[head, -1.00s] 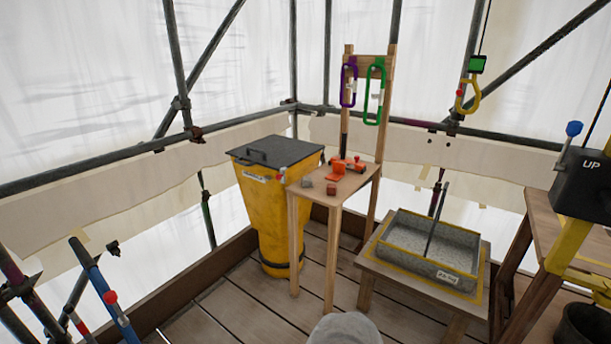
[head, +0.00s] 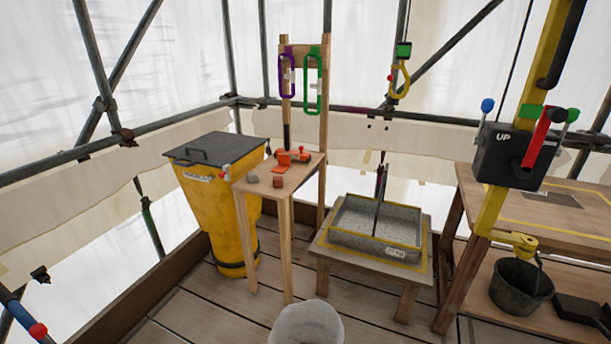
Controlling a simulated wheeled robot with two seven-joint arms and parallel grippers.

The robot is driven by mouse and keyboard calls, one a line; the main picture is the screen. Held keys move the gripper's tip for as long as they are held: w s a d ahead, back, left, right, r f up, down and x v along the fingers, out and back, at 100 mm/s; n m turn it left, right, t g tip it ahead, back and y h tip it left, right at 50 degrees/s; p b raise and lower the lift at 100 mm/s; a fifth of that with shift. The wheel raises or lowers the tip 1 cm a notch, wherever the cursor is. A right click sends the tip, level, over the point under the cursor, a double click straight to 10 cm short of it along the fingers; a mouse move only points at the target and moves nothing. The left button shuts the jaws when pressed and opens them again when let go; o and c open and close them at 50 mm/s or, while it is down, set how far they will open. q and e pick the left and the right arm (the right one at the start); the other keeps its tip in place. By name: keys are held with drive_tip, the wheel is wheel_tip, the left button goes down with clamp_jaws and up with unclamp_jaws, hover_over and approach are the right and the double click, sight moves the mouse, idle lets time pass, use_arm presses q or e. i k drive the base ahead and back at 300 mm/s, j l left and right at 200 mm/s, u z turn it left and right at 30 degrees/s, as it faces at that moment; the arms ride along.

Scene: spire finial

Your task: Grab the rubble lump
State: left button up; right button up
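Two small lumps lie at the front of a narrow wooden stand (head: 291,179): a grey one (head: 252,179) on the left and a reddish-brown one (head: 278,182) to its right. Either may be the rubble lump; they are too small to tell for sure. Both lie loose on the stand's top, a little apart. An orange tool (head: 287,158) lies behind them. Neither of my grippers is in view.
A yellow bin (head: 215,215) with a dark lid stands left of the stand. A grey tray (head: 378,242) sits on a low table to the right. A control box (head: 507,156), a workbench (head: 560,220) and a dark bucket (head: 519,288) are further right. Plank floor shows in front.

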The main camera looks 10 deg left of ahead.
sight(252, 177)
drive_tip(key=i+j+z, duration=0.3)
drive_tip(key=j+z, duration=0.35)
drive_tip(key=i+j+z, duration=0.15)
drive_tip(key=j+z, duration=0.15)
drive_tip(key=j, duration=0.2)
drive_tip(key=j+z, duration=0.35)
drive_tip(key=i+j, duration=0.05)
drive_tip(key=j, duration=0.05)
